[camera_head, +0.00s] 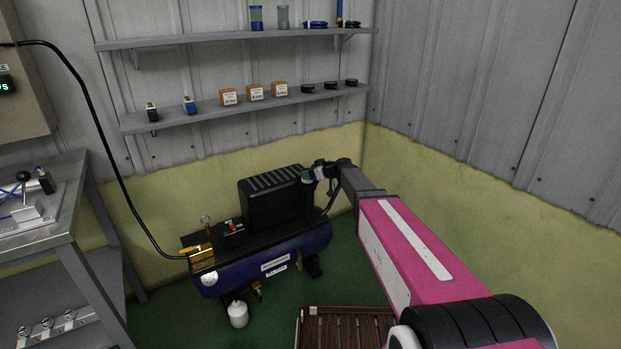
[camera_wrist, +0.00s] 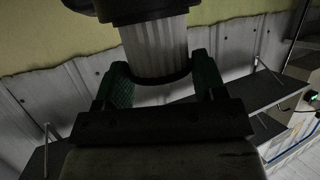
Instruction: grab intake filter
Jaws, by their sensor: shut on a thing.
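The intake filter (camera_wrist: 157,42) is a pale, pleated cylinder with a dark end ring and a black part at its other end. My gripper (camera_wrist: 163,78) has its two green fingers closed on either side of it at the dark ring. In the head view, my gripper (camera_head: 313,172) is at the right end of the black motor housing (camera_head: 272,197) on the blue compressor (camera_head: 270,262). The filter is too small and covered there to make out clearly. I cannot tell whether it is still joined to the compressor.
Two wall shelves (camera_head: 215,117) carry small boxes, black discs and cups. A metal workbench (camera_head: 60,225) stands at the left. A black hose (camera_head: 115,170) runs down to the compressor. A slatted brown pallet (camera_head: 345,325) lies on the green floor below my arm.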

